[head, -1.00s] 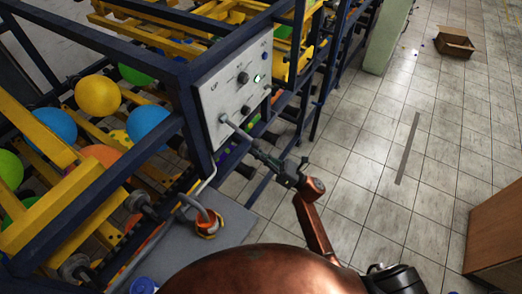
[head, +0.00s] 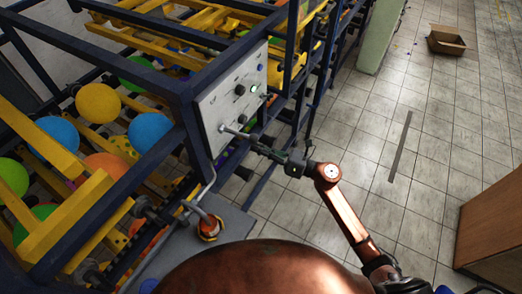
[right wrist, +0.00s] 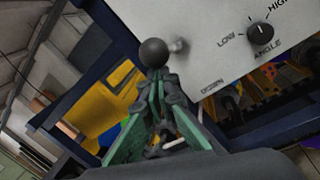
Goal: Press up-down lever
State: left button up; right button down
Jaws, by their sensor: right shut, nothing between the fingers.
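The control panel (head: 222,96) is a pale grey box face on the dark blue frame, with knobs and a lit green button. Its up-down lever (head: 231,131) sticks out low on the panel as a metal rod. In the right wrist view the lever's black ball knob (right wrist: 153,52) shows near the top middle, with "DOWN" printed below and right of its base. My right gripper (head: 254,142) is shut and empty at the lever's outer end. In the wrist view its fingertips (right wrist: 160,82) lie just below the ball; I cannot tell whether they touch. My left gripper is out of view.
A black angle dial (right wrist: 260,31) sits on the panel to the right of the lever. Blue frame bars and yellow racks with coloured balloons (head: 98,104) fill the left. A brown box (head: 492,235) stands at the right. The tiled floor (head: 400,130) between is open.

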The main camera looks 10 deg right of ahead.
aim_at(255, 140)
jog(key=r, duration=0.4)
jog(key=a+r, duration=0.1)
jog(key=r, duration=0.1)
jog(key=shift+w+r, duration=0.1)
jog(key=shift+w, duration=0.3)
jog(key=shift+w+r+t, duration=0.15)
jog(key=shift+r+t, duration=0.15)
jog(key=shift+r, duration=0.8)
notch_tip(255, 140, down, 6)
jog(key=s+b, duration=0.2)
jog(key=b, duration=0.2)
jog(key=s+d+r+b, duration=0.1)
jog(key=s+d+r, duration=0.3)
jog(key=d, duration=0.3)
jog(key=shift+r+b, duration=0.3)
jog(key=shift+r, duration=0.6)
jog(key=shift+s, duration=0.1)
